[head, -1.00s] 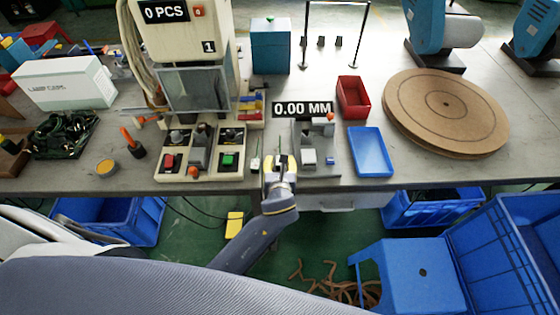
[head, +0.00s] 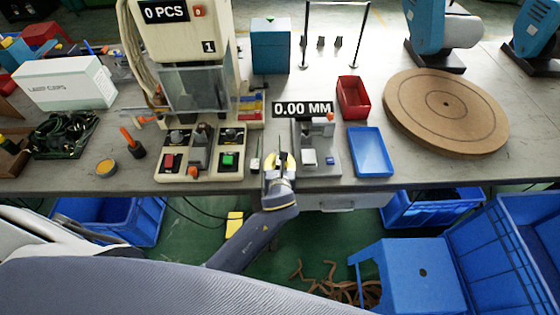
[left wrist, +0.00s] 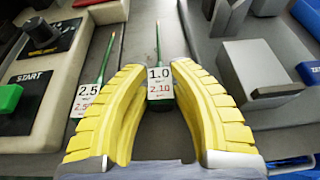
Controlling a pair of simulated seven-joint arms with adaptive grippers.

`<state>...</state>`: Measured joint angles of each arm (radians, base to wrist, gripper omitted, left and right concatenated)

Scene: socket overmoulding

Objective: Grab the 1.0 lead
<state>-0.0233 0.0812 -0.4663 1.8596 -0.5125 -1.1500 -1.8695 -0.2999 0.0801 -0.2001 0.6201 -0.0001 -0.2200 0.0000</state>
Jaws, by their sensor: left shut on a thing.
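In the head view my left gripper (head: 279,160) is at the front of the bench, between the control box and the gauge; the lead is mostly hidden there. A second lead, tagged 2.5 (left wrist: 89,93), lies just to the left, apart from the fingers. My right gripper is not in view.
The control box (head: 200,172) with START button is left of the gripper. The grey gauge (head: 326,166), under a 0.00 MM display (head: 302,109), is close on the right. A blue tray (head: 370,152) and red bin (head: 353,98) stand farther right.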

